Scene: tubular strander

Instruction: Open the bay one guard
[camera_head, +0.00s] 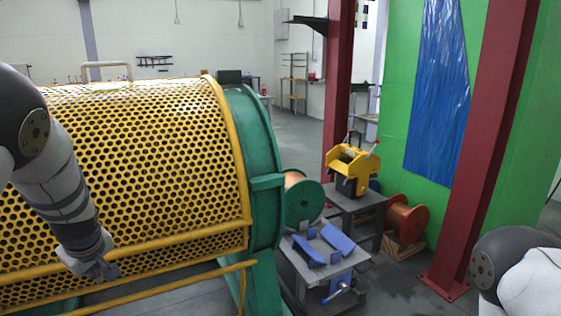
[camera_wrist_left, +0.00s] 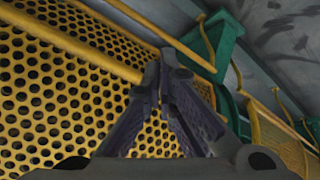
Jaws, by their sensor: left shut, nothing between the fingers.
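The bay one guard (camera_head: 150,140) is a yellow, curved, perforated cover with a yellow tubular frame, down over the strander on the left of the head view. A pale handle (camera_head: 107,65) stands at its top. My left gripper (camera_head: 108,272) is shut and empty at the guard's lower front bar; whether it touches the bar is unclear. In the left wrist view my left gripper (camera_wrist_left: 165,62) has its fingertips together near the yellow bar, with the perforated guard (camera_wrist_left: 50,90) to the left. Of my right arm only a part shows at the lower right; its gripper is out of view.
A green end ring (camera_head: 262,160) stands right of the guard. A yellow rail (camera_head: 170,292) runs below it. Further right are a cart with blue cradles (camera_head: 325,245), a yellow machine on a table (camera_head: 352,165), copper spools (camera_head: 405,218) and a red column (camera_head: 490,140).

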